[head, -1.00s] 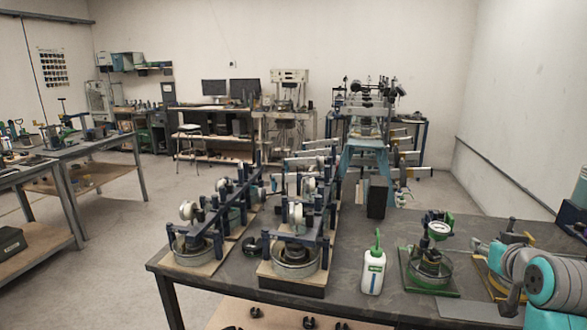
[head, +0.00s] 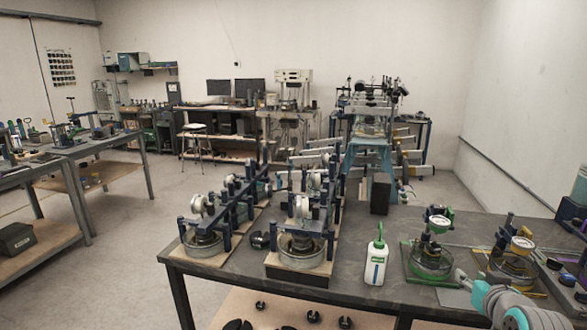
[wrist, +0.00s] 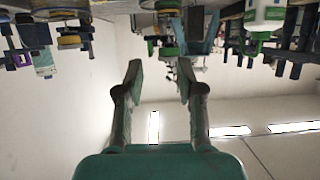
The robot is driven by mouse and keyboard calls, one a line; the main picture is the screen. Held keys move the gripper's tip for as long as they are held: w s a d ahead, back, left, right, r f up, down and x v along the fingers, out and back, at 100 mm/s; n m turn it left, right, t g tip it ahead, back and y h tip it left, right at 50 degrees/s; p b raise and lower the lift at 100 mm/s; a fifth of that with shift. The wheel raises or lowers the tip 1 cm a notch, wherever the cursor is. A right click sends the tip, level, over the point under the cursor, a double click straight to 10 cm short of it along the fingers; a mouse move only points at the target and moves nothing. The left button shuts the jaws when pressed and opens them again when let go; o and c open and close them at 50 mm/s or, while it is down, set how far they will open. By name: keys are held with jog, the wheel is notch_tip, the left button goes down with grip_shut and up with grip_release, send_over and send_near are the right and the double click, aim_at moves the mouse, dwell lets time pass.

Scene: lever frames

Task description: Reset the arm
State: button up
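My gripper (wrist: 160,78) shows in the wrist view with its two fingers spread apart and nothing between them. It is open and empty. The wrist picture is upside down, with ceiling lights at the bottom and bench equipment along the top. In the head view, part of my teal and grey arm (head: 515,308) shows at the lower right, low by the front edge of the dark bench (head: 345,270). I cannot make out the fingers in the head view.
A white bottle with a green cap (head: 376,262) stands on the bench. A green-framed device (head: 432,258) and a yellow-ringed device (head: 513,262) stand close to my arm. Two lever frames (head: 302,243) (head: 206,238) stand left. Open floor (head: 130,260) lies beyond.

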jog(key=s+a+f+n+y, duration=0.1)
jog(key=s+a+f, duration=0.7)
jog(key=s+f, duration=0.25)
jog(key=s+a+f, duration=0.8)
jog(key=s+f, duration=0.2)
jog(key=f, duration=0.2)
jog(key=s+a+r+n+y, duration=0.1)
jog(key=s+a+r, duration=0.1)
jog(key=s, duration=1.2)
jog(key=s+a+r+n+t+y, duration=0.1)
jog(key=s+a, duration=0.4)
jog(key=s, duration=0.9)
jog(key=shift+r+t+y, duration=0.3)
jog(key=shift+r, duration=0.2)
jog(key=shift+w+a, duration=0.1)
